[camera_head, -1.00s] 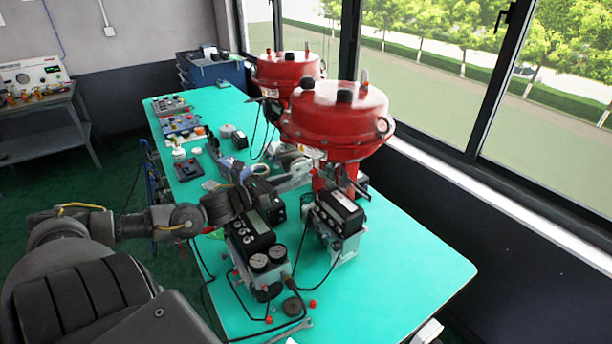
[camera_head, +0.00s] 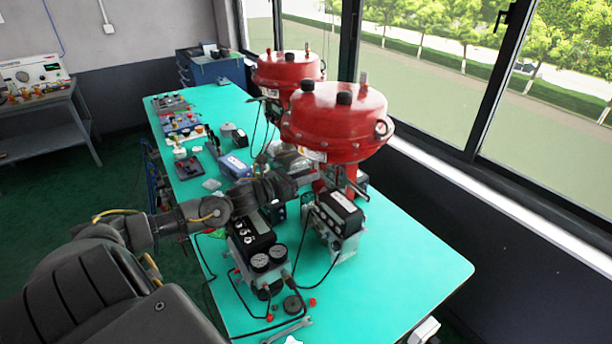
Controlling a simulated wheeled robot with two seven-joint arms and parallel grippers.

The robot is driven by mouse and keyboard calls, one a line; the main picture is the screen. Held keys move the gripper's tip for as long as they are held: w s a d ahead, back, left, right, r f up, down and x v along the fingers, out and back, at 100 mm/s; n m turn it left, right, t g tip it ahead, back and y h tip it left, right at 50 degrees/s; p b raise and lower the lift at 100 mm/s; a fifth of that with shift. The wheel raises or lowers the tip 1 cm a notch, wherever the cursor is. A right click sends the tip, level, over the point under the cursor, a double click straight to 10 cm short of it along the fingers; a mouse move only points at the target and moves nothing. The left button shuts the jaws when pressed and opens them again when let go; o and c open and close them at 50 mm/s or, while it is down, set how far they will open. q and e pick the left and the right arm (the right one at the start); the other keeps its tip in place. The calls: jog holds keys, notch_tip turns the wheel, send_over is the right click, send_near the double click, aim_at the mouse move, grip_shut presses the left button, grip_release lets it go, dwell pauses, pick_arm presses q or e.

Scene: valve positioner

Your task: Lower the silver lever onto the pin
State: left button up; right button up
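My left arm comes in from the left, and its dark wrist (camera_head: 268,188) is over the table, just left of the front red actuator's legs. The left gripper (camera_head: 303,166) is beyond the wrist, under the front red actuator (camera_head: 337,122). Its fingertips are too small and covered to tell if they are open or hold something. A thin silver bar (camera_head: 353,186), possibly the lever, shows beside the actuator's legs, above the black-topped positioner (camera_head: 338,212). The pin cannot be made out. My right gripper cannot be identified.
A second positioner with two gauges (camera_head: 268,258) stands on the green table (camera_head: 400,275) at the front left. Cables, a wrench (camera_head: 287,331) and small red caps lie nearby. A second red actuator (camera_head: 284,76) stands behind. The table's right front is clear; windows are at right.

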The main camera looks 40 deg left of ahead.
pick_arm(q)
grip_shut()
